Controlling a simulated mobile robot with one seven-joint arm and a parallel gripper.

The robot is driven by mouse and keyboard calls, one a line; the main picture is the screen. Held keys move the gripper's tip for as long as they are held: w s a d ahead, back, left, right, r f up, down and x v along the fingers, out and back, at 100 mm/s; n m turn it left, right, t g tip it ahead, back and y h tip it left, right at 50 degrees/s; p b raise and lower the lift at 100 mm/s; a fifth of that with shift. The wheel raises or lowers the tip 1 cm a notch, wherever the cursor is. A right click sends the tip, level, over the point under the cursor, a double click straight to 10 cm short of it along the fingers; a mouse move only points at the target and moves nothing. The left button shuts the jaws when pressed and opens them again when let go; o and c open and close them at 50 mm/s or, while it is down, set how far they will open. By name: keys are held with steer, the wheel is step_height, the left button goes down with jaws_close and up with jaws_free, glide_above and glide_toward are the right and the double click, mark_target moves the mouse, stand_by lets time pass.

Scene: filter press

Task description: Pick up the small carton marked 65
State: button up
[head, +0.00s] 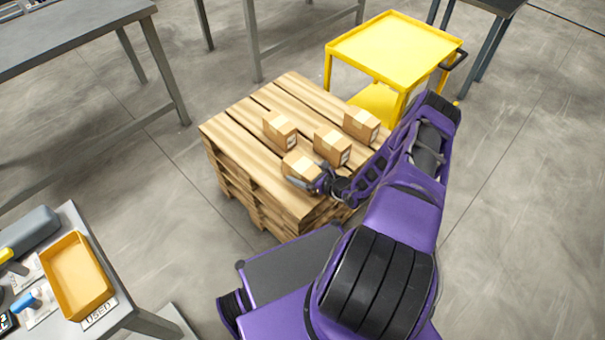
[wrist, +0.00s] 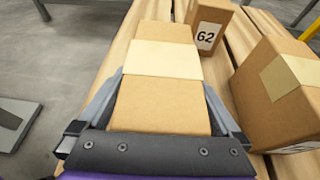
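A small brown carton with a pale tape band (wrist: 160,100) lies between the two fingers of my gripper (wrist: 163,78) in the wrist view. The fingertips run along its two sides and seem to meet its edges, but I cannot tell whether they press on it. No number shows on this carton. In the head view, this carton (head: 298,162) sits at the near edge of the pallet, with my gripper (head: 303,184) at its near side. No number 65 is readable in either view.
The wooden pallet stack (head: 262,170) holds other cartons. One marked 62 (wrist: 208,28) stands just beyond; a larger-looking carton (wrist: 280,90) is close at right, its label cut off. A yellow cart (head: 395,45) stands behind. An orange bin (head: 78,277) is on the left bench.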

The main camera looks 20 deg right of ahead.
jaws_close()
stand_by(0.3)
steer(key=shift+r, duration=0.1)
